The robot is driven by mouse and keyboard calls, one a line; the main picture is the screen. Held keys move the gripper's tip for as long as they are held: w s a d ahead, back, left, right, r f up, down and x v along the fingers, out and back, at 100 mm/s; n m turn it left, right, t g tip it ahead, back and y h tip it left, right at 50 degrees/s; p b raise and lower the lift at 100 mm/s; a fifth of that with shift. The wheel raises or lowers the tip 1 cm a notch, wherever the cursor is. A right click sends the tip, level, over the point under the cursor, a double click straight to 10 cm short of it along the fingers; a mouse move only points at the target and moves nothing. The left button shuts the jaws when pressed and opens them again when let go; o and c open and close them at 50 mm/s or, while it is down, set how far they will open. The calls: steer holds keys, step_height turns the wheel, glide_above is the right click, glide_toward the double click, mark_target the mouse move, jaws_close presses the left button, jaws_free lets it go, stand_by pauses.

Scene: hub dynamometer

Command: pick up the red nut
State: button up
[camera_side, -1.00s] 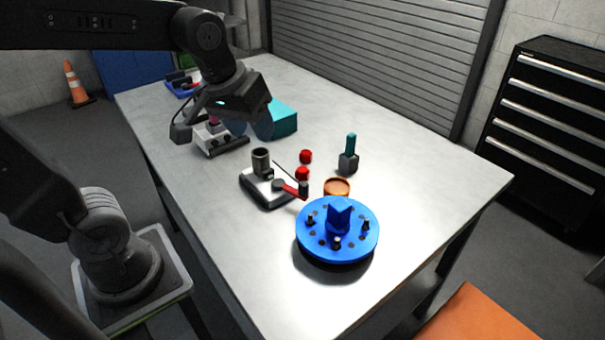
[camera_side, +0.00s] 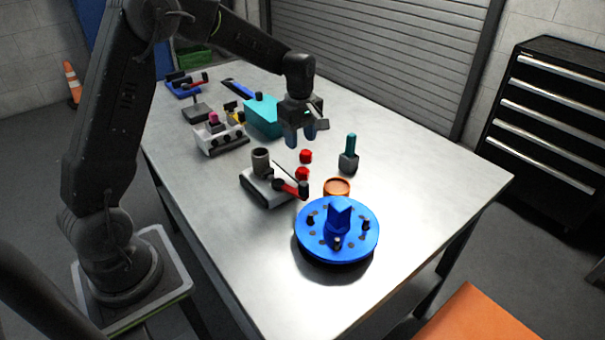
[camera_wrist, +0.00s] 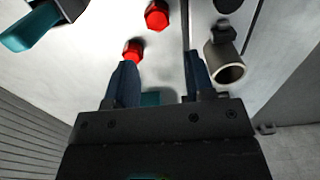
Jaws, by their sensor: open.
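Two red nuts lie on the grey table, one behind the other. The farther red nut (camera_side: 305,156) is closest to my gripper (camera_side: 301,141), which hangs just behind and above it with fingers pointing down. The nearer red nut (camera_side: 302,173) sits beside the white-based fixture. In the wrist view, my gripper (camera_wrist: 159,62) is open with nothing between the fingertips. One red nut (camera_wrist: 133,50) shows just past the left fingertip, partly hidden by it. The other red nut (camera_wrist: 157,15) is farther off at the top edge.
A white-based fixture (camera_side: 256,187) with a grey cup (camera_side: 261,160) and red lever stands left of the nuts. A teal-handled tool (camera_side: 349,155) stands to their right. An orange dish (camera_side: 337,187) and blue hub disc (camera_side: 354,248) are in front; a teal block (camera_side: 261,118) is behind.

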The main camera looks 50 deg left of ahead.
glide_above(303, 170)
steer(key=f, duration=0.5)
steer(key=shift+s+a+f, duration=0.1)
steer(key=shift+a, duration=0.2)
steer(key=shift+d+f, duration=0.2)
steer(key=shift+f, duration=1.2)
steer(key=shift+d+f, duration=0.2)
steer(key=shift+f, duration=1.15)
steer(key=c, duration=0.8)
steer(key=shift+o, duration=0.2)
steer(key=shift+r, duration=0.1)
step_height(303, 170, up, 10)
